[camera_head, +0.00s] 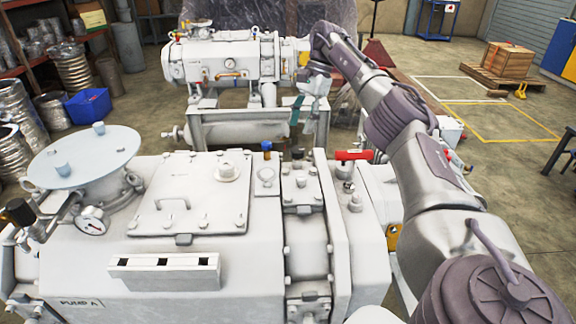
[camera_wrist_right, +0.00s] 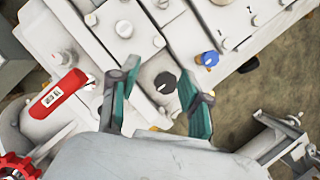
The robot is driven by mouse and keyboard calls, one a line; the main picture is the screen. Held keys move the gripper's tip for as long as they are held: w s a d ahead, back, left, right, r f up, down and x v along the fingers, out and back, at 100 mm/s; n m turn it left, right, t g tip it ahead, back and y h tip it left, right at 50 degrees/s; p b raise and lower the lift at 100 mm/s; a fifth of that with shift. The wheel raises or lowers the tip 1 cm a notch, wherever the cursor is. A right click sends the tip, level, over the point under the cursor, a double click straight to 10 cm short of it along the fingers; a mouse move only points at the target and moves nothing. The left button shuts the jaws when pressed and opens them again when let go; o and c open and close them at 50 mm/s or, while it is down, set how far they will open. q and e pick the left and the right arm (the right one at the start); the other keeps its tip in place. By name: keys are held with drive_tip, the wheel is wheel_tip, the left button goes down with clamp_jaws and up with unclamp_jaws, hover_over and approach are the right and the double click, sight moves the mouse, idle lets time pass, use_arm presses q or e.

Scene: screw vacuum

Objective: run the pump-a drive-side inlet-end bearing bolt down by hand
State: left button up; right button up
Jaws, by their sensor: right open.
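Pump A (camera_head: 80,270), a large white housing with a "PUMP A" label, fills the lower left of the head view. Several bolts line its drive-side flanges (camera_head: 318,215); I cannot tell which is the inlet-end bearing bolt. My right gripper (camera_head: 309,112) hangs past the far side of these flanges, pointing down. In the right wrist view its teal fingers (camera_wrist_right: 158,98) are open and spread apart. A dark round knob or cap (camera_wrist_right: 165,82) shows between them, apparently untouched. White bolt heads show beyond it on the housing. My left gripper is not in view.
A red-handled valve (camera_head: 352,155) stands beside the flanges, also large at left in the wrist view (camera_wrist_right: 58,92). A blue cap (camera_head: 266,146) rises nearby. A second pump (camera_head: 215,60) stands behind. The floor at right is mostly clear around a wooden crate (camera_head: 507,60).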

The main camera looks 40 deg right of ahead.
sight(286, 170)
drive_tip(key=x, duration=1.2)
drive_tip(key=shift+s+a, duration=0.1)
clamp_jaws()
